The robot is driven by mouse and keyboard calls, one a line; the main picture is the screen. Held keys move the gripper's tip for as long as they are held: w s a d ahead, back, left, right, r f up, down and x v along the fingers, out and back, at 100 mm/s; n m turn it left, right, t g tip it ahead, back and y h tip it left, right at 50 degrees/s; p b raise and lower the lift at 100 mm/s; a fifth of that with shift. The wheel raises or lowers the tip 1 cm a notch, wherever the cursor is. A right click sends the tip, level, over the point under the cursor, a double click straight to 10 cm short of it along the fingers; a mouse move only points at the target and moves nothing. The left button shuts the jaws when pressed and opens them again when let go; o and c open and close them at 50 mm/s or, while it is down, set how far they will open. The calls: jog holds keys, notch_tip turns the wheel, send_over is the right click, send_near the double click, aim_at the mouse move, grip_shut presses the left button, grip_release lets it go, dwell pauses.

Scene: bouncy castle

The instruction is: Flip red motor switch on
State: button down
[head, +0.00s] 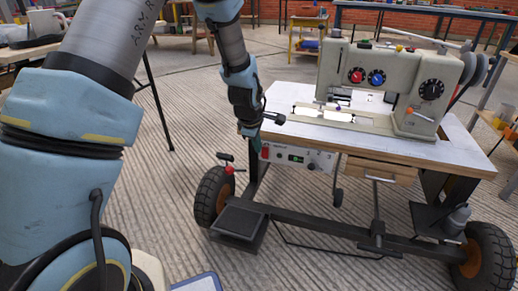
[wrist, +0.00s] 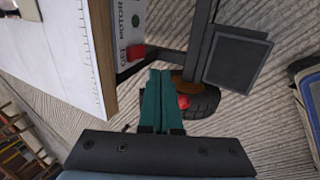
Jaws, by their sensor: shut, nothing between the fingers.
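The red motor switch (head: 265,152) sits at the left end of a white control panel (head: 318,160) under the front edge of the sewing machine table. In the wrist view the red switch (wrist: 136,52) shows beside the lettering "MOTOR", with a green round part (wrist: 136,20) further along the panel. My gripper (head: 256,146) is at the table's left front corner, just left of the switch. In the wrist view its teal fingers (wrist: 160,73) are together and empty, with the tips close to the switch. I cannot tell whether they touch it, or which way the switch is set.
The sewing machine (head: 385,85) stands on the white table top (head: 285,101). A wooden drawer (head: 382,170) hangs below. A wheel (head: 213,196), a red-knobbed lever (head: 229,170) and a dark pedal plate (head: 240,224) lie below the gripper. Open floor lies to the left.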

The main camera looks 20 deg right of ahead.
jog(key=p+v, duration=0.1)
jog(key=v, duration=0.3)
jog(key=shift+d+r, duration=0.1)
jog(key=shift+r, duration=0.1)
jog(key=shift+f+p, duration=0.1)
jog(key=shift+p, duration=0.25)
jog(key=shift+f+g+y+p, duration=0.4)
jog(key=shift+f+p, duration=0.1)
jog(key=shift+p, duration=0.1)
jog(key=shift+f, duration=0.1)
